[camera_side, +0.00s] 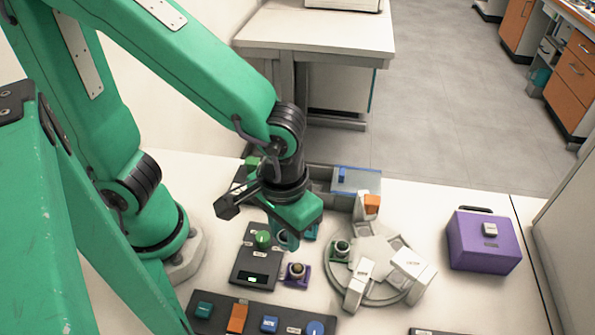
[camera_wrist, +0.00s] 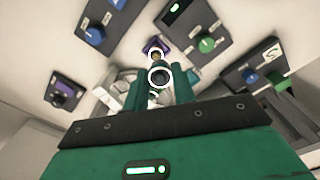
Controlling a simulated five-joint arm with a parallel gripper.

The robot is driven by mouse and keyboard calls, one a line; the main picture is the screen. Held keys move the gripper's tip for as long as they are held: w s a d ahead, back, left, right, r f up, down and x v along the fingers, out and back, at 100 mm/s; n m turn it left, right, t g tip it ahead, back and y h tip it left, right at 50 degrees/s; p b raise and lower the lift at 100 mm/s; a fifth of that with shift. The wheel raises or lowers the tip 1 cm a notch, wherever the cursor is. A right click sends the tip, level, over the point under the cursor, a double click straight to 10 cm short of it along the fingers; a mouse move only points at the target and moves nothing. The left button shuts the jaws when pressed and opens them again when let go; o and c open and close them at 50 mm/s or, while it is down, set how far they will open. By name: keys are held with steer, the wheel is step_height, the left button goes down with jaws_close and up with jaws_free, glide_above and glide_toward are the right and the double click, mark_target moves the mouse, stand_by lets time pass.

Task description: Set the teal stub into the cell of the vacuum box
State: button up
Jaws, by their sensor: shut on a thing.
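My gripper (camera_side: 287,240) hangs over the work table, pointing down, just above and right of a dark control panel. In the wrist view my gripper (camera_wrist: 158,88) is shut on a small round piece with a pale ring and dark centre, taken as the teal stub (camera_wrist: 159,76). Its colour is hard to tell, and in the side view the jaws mostly hide it. A clear box with a blue top (camera_side: 356,181) stands at the back, and a purple case (camera_side: 483,240) stands at the right. I cannot tell which is the vacuum box, and no cell shows clearly.
A purple holder (camera_side: 297,276) with a round piece stands close below my gripper. Panels with knobs (camera_side: 258,316) line the front. Bare table lies before the purple case.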

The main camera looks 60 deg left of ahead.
stand_by(0.4)
steer(key=shift+w+a+f+n, duration=0.1)
steer(key=shift+w+a+n, duration=0.05)
steer(key=shift+w, duration=0.25)
steer(key=shift+w+a+n, duration=0.1)
steer(key=shift+w+n, duration=0.05)
steer(key=shift+w, duration=0.2)
steer(key=w+a+f+n, duration=0.3)
steer(key=w+a+n, duration=0.2)
steer(key=w+a, duration=0.9)
steer(key=shift+w+a, duration=0.25)
steer(key=shift+w, duration=0.45)
steer(key=shift+f, duration=0.25)
steer(key=shift+f, duration=3)
steer(key=shift+f, duration=0.45)
